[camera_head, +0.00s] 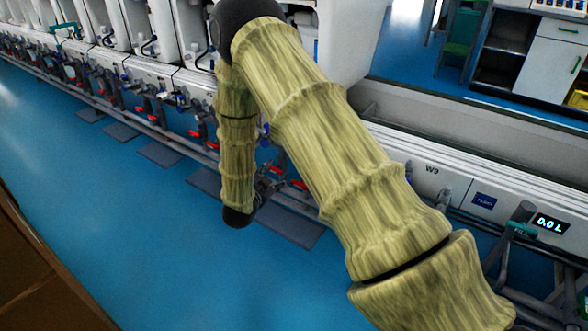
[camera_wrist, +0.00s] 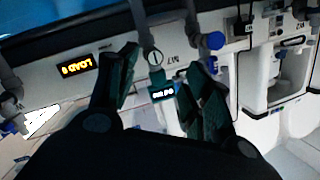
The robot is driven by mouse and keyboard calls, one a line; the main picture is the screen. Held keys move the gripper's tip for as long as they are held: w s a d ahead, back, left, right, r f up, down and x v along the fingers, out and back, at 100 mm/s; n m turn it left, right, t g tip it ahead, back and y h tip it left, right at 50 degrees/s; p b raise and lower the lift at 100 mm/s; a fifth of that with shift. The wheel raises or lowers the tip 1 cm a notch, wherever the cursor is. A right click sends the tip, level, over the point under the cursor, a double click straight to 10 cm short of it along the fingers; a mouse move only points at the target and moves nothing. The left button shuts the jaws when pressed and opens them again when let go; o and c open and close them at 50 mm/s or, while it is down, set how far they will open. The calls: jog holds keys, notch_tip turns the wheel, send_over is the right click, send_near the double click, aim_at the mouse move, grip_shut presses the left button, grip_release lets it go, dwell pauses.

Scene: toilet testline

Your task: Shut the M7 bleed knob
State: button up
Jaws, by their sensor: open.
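In the wrist view my gripper (camera_wrist: 161,68) is open, with one dark green finger on each side and nothing held between them. Beyond the fingertips is a pale panel with an M7 label (camera_wrist: 168,58), upside down in this view. A blue knob (camera_wrist: 215,40) is on a grey pipe to the right of the label. I cannot tell which fitting is the bleed knob. In the head view my arm hides most of the work area.
In the head view, a row of white stations with red-handled valves (camera_head: 195,133) runs along the line. Blue floor (camera_head: 110,200) is open in front.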

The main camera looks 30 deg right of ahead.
jog(key=shift+w+d+f+m+g+h+b, duration=0.1)
jog(key=shift+w+d+m+g+h+b, duration=0.35)
jog(key=shift+w+d+m+b, duration=1.1)
jog(key=shift+w+d+f+m+g+h+b, duration=0.2)
jog(key=shift+w+d+h+b, duration=0.45)
jog(key=shift+d+b, duration=2.05)
jog(key=shift+w+d+r+m+g+h+b, duration=0.1)
jog(key=shift+w+d+m+g+h+b, duration=0.65)
jog(key=shift+d+b, duration=1.35)
jog(key=shift+w+a+t, duration=0.2)
jog(key=shift+w+t, duration=0.1)
jog(key=c, duration=1)
